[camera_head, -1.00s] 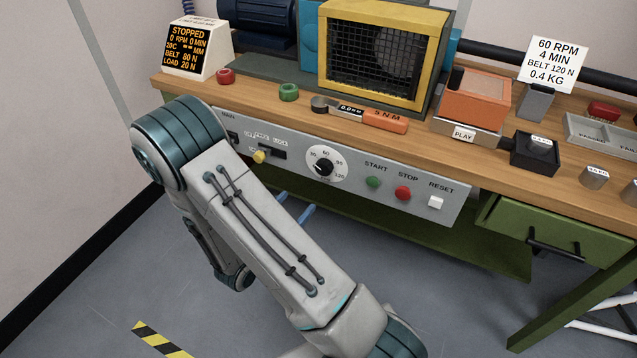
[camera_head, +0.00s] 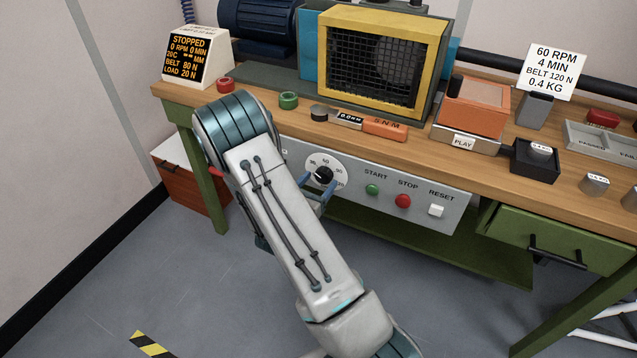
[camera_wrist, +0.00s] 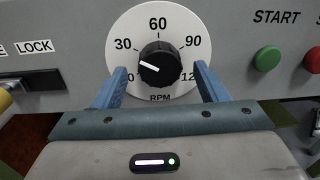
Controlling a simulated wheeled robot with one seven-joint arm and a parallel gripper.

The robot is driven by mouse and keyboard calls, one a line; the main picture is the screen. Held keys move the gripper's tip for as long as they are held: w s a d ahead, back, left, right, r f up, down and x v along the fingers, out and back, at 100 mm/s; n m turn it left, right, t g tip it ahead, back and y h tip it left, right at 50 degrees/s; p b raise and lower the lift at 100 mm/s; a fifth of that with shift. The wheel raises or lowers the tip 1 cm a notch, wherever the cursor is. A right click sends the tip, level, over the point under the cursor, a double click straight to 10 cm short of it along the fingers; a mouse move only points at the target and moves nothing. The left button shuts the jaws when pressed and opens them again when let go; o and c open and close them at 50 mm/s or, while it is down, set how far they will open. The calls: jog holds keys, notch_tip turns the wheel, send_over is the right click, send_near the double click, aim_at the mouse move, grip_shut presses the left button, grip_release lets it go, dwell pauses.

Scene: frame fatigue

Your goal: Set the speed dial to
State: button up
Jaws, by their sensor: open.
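The speed dial (camera_wrist: 160,62) is a black knob with a white pointer on a round white scale marked 0, 30, 60, 90 and 120 RPM. Its pointer aims left, between the 0 and 30 marks. It also shows in the head view (camera_head: 324,174), partly covered by my fingers. My gripper (camera_wrist: 158,80) is open, with one blue finger on each side of the knob. Gaps show between the fingers and the knob in the wrist view. The display (camera_head: 193,58) reads STOPPED, 0 RPM. A sign (camera_head: 551,71) reads 60 RPM, 4 MIN, BELT 120 N, 0.4 KG.
Green START (camera_head: 372,189), red STOP (camera_head: 403,201) and white RESET (camera_head: 436,210) buttons sit right of the dial. The LOCK slot (camera_wrist: 36,82) lies to its left. The wooden bench (camera_head: 410,143) holds a caged yellow-framed machine (camera_head: 441,55) and an orange-handled tool (camera_head: 385,128).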

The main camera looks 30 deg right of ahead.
jog(key=shift+w+d, duration=0.1)
jog(key=shift+d, duration=0.05)
jog(key=c, duration=1)
